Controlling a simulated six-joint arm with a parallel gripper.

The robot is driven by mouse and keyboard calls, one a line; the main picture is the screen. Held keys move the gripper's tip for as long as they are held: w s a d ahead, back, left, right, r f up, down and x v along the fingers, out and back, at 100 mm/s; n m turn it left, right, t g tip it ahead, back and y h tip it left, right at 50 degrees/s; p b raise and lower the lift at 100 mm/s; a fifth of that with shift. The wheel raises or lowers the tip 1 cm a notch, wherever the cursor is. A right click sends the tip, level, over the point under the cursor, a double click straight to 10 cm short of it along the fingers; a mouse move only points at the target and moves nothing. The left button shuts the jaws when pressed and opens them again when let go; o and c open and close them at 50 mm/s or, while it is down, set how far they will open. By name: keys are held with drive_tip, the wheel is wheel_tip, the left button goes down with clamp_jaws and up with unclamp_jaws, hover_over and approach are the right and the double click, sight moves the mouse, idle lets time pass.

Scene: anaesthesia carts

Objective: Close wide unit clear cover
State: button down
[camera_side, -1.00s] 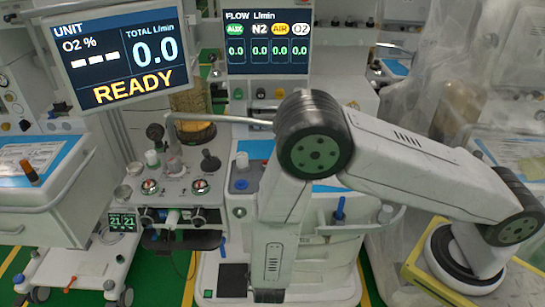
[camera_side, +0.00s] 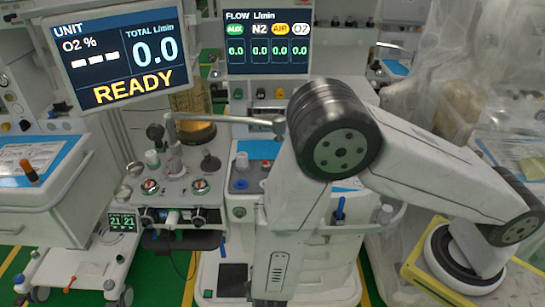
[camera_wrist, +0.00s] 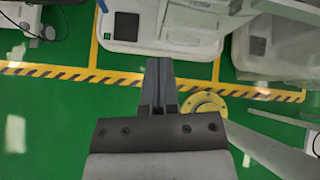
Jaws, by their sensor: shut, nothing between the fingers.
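I cannot make out a clear cover with certainty in either view. The middle anaesthesia unit (camera_side: 330,262) stands in front of me, with the flow screen (camera_side: 267,43) above it. My arm hides part of its worktop and front. My gripper (camera_wrist: 160,62) shows in the wrist view, pointing towards the base of a white cart (camera_wrist: 165,42). Its two dark fingers are together with nothing between them, above the green floor. In the side view the gripper is not visible; my forearm runs down past the lower edge of the picture.
A screen reading READY (camera_side: 125,50) hangs at the upper left. A horizontal metal arm (camera_side: 225,119) crosses above the worktop. A white cart (camera_side: 40,205) stands at the left. Plastic-draped equipment (camera_side: 445,80) stands at the right. Yellow-black tape (camera_wrist: 60,71) crosses the open green floor.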

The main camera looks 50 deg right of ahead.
drive_tip(key=n, duration=0.5)
drive_tip(key=s+a+n+t+h, duration=0.1)
drive_tip(key=n, duration=0.4)
drive_tip(key=r+n, duration=0.1)
drive_tip(key=n, duration=0.4)
drive_tip(key=shift+s+a+r, duration=0.1)
drive_tip(key=shift+s+a, duration=0.1)
drive_tip(key=shift+s, duration=0.1)
drive_tip(key=shift+d, duration=0.1)
drive_tip(key=x, duration=1.4)
drive_tip(key=shift+r, duration=0.3)
drive_tip(key=shift+w+d, duration=0.1)
drive_tip(key=shift+w, duration=0.05)
drive_tip(key=shift+f+t+h, duration=0.1)
drive_tip(key=shift+t+h, duration=0.2)
